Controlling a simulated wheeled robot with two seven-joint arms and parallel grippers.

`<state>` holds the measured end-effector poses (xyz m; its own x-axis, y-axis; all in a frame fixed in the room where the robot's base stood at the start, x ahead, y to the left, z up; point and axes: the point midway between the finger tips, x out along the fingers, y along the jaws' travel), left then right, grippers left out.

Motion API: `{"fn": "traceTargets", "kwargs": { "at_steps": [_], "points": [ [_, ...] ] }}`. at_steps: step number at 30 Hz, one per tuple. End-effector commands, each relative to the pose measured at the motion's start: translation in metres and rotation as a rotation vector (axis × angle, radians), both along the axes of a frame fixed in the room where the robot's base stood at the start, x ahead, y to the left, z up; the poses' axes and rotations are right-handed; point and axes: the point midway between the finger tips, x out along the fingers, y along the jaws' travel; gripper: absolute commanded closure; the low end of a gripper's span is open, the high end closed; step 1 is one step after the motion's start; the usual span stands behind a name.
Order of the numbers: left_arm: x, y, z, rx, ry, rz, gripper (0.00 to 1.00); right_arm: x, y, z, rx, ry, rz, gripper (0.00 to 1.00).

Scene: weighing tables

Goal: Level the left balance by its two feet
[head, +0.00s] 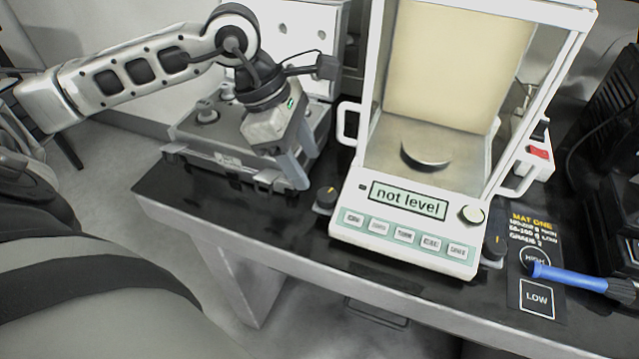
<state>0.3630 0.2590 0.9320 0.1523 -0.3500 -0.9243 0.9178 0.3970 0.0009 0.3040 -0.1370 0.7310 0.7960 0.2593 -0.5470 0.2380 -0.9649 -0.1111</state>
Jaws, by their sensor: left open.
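The balance (405,235) stands on the dark table with a glass-sided weighing chamber and a round pan (426,152). Its display (408,200) reads "not level". A round level gauge (472,213) sits right of the display; its bubble is too small to read. The left foot (326,197) is a dark knob with a yellow mark at the front left corner. The right foot (494,246) is a similar knob at the front right. My left gripper (301,168) is open, pointing down, left of and behind the left foot, apart from it. My right gripper is not in view.
A grey case (222,157) with knobbed weights lies behind and left of my left gripper. A mat (535,262) marked HIGH and LOW lies right of the balance, with a blue-handled tool (568,277) across it. Black equipment (612,150) stands at the right edge.

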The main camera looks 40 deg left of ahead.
Motion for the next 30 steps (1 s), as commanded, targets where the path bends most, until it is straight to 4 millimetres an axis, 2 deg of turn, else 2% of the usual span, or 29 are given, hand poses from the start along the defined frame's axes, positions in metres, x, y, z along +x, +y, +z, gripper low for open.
{"fn": "traceTargets", "kwargs": {
  "at_steps": [3, 9, 15, 23, 27, 28, 30],
  "points": [
    [0.003, -0.01, -0.023, -0.004, 0.003, 0.0, 0.48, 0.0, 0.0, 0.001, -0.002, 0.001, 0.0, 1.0],
    [0.008, -0.02, -0.05, -0.003, 0.002, 0.002, 0.48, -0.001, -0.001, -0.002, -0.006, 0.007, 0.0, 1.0],
    [0.01, -0.023, -0.061, -0.002, 0.001, 0.001, 0.48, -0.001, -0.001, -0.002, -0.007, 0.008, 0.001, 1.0],
    [0.01, -0.024, -0.062, -0.001, 0.0, 0.002, 0.48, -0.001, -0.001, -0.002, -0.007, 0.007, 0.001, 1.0],
    [0.01, -0.023, -0.062, -0.001, 0.0, 0.002, 0.87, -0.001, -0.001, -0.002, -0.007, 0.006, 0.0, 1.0],
    [0.01, -0.023, -0.062, -0.002, 0.001, 0.001, 0.93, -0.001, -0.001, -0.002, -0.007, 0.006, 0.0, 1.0],
    [0.01, -0.023, -0.061, -0.001, 0.0, 0.002, 0.93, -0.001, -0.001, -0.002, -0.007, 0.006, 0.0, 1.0]
  ]
}}
